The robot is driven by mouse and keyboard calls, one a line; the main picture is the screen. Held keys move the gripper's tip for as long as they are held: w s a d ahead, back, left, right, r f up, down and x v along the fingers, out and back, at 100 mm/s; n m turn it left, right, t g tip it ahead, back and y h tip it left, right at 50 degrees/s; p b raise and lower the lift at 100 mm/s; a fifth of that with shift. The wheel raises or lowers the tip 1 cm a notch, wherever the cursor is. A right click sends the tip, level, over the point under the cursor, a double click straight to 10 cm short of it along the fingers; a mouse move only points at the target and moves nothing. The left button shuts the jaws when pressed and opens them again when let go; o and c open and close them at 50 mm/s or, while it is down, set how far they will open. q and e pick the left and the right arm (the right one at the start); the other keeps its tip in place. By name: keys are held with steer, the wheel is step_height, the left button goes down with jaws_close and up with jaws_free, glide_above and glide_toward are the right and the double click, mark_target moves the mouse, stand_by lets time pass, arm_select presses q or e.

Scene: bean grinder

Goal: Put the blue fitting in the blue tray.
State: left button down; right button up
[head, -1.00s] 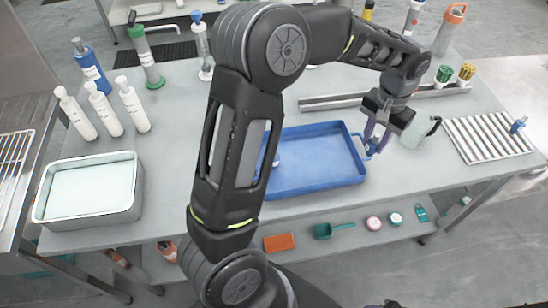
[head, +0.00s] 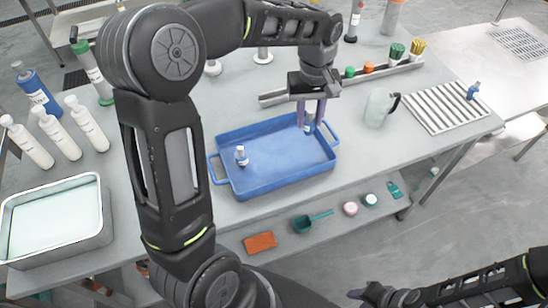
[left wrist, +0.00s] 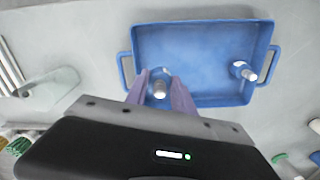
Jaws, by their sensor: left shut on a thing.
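The blue tray (head: 262,191) lies on the table in the middle of the head view; it also shows in the left wrist view (left wrist: 195,28). My left gripper (head: 311,124) is over the tray's back right part, fingers pointing down. In the left wrist view, its purple fingers (left wrist: 160,92) are shut on a small blue fitting with a silver end (left wrist: 160,89). I cannot tell whether this fitting touches the tray floor. Another blue and white fitting (head: 241,155) stands inside the tray at the left. My right gripper (head: 362,295) is low at the bottom edge, its fingers unclear.
Another small blue fitting (head: 473,91) is on the ribbed rack (head: 446,108) at the right. A jug (head: 378,108) stands between tray and rack. White bottles (head: 60,133) and a metal pan (head: 55,220) are at the left. A rail (head: 272,99) lies behind the tray.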

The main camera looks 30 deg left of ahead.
arm_select(q)
steer(key=s+a+r+n+b, duration=0.2)
steer(key=s+a+n, duration=0.5)
steer(key=n, duration=0.7)
steer(key=shift+s+a+r, duration=0.15)
steer(key=shift+s+r, duration=0.2)
steer(key=shift+r, duration=0.05)
glide_above(268, 158)
step_height(268, 158, down, 6)
steer(key=shift+f, duration=0.15)
steer(key=shift+s, duration=0.1)
step_height(268, 158, down, 3)
steer(key=shift+f, duration=0.35)
